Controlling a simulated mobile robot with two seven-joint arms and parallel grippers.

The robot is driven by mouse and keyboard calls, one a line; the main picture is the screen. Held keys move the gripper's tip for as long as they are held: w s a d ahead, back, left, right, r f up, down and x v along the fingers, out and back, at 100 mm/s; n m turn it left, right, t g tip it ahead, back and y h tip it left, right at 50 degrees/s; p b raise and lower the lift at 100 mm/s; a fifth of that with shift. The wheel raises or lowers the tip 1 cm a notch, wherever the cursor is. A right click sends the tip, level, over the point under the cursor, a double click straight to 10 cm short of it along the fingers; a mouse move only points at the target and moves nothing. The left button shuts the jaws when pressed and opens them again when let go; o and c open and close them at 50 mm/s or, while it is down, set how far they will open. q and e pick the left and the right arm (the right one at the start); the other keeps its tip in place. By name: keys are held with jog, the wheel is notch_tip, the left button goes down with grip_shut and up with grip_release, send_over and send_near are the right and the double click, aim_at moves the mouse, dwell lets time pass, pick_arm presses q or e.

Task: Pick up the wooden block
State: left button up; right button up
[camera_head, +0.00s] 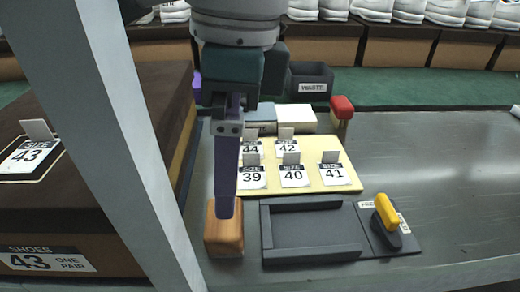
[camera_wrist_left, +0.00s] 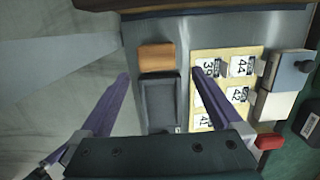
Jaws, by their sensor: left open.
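The wooden block (camera_head: 222,238) stands at the front left of the grey table, beside the dark tray. In the left wrist view the wooden block (camera_wrist_left: 157,57) lies ahead of the fingertips, within the gap between them. My left gripper (camera_head: 227,212) points down, and its purple finger overlaps the block's upper part in the head view. In the left wrist view the left gripper (camera_wrist_left: 160,74) is open, its two fingers wide apart with nothing held. I cannot tell whether a finger touches the block. My right gripper does not show.
A dark tray (camera_head: 310,255) with a yellow handle (camera_head: 387,213) is just right of the block. Behind it is a cream board (camera_head: 315,186) with numbered size cards. A red-topped post (camera_head: 342,108) and a waste bin (camera_head: 310,82) stand farther back. The table's right side is clear.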

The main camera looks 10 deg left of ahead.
aim_at(225, 222)
pick_arm(q)
jog(key=f+b, duration=0.1)
jog(key=f, duration=0.2)
jog(key=f+b, duration=0.1)
jog(key=f, duration=0.2)
jog(key=s+a+f+b, duration=0.1)
jog(key=f, duration=0.2)
jog(key=shift+f, duration=0.4)
jog(key=shift+r, duration=0.1)
jog(key=c, duration=1.2)
notch_tip(225, 222, up, 20)
jog(key=p, duration=0.7)
